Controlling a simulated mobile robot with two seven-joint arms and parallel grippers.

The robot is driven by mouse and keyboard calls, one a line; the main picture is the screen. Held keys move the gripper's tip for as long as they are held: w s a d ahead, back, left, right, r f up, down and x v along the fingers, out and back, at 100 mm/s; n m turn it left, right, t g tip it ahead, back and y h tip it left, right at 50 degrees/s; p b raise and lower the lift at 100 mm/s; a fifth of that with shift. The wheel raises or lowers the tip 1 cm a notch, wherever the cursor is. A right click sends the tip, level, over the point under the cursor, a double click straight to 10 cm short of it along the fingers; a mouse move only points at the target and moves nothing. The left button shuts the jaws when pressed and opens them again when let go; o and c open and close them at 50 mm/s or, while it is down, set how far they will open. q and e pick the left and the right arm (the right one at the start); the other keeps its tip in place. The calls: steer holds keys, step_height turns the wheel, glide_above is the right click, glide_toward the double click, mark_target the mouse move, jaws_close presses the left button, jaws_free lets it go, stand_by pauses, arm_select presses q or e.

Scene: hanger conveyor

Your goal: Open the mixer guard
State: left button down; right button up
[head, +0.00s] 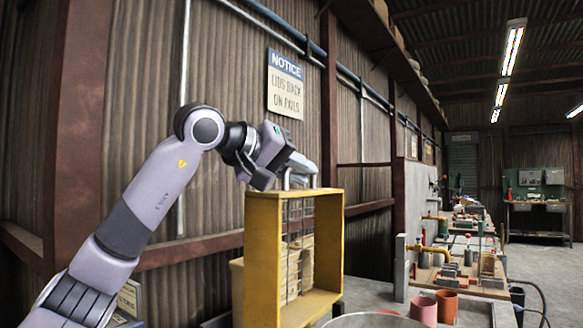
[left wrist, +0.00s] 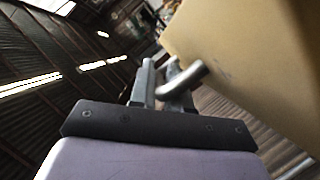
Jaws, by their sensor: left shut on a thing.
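The mixer guard (head: 263,262) is a yellow frame with wire mesh, standing upright in the middle of the head view. A silver bar handle (head: 302,174) shows at its top edge. My left gripper (head: 286,176) is at the guard's top, shut on this handle. In the left wrist view the gripper fingers (left wrist: 161,92) close around the bar handle (left wrist: 186,79), beside the guard's yellow face (left wrist: 245,45). A round metal rim (head: 375,318), apparently the mixer bowl, shows below the guard, mostly cut off. My right gripper is in neither view.
A corrugated wall with a notice sign (head: 285,84) stands behind my left arm. Orange-red pots (head: 424,309) stand right of the guard on a grey surface. Benches with tools and yellow pipes (head: 432,249) run back on the right. Open floor (head: 545,262) lies at far right.

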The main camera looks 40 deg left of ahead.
arm_select(q)
steer(key=c, duration=1.4)
jaws_free()
steer(key=shift+c, duration=0.2)
steer(key=v, duration=0.7)
steer(key=shift+a+b, duration=0.1)
steer(key=shift+b, duration=0.3)
steer(key=shift+s, duration=0.2)
steer(key=p+v, duration=0.2)
steer(key=v, duration=0.6)
steer(key=shift+r, duration=0.1)
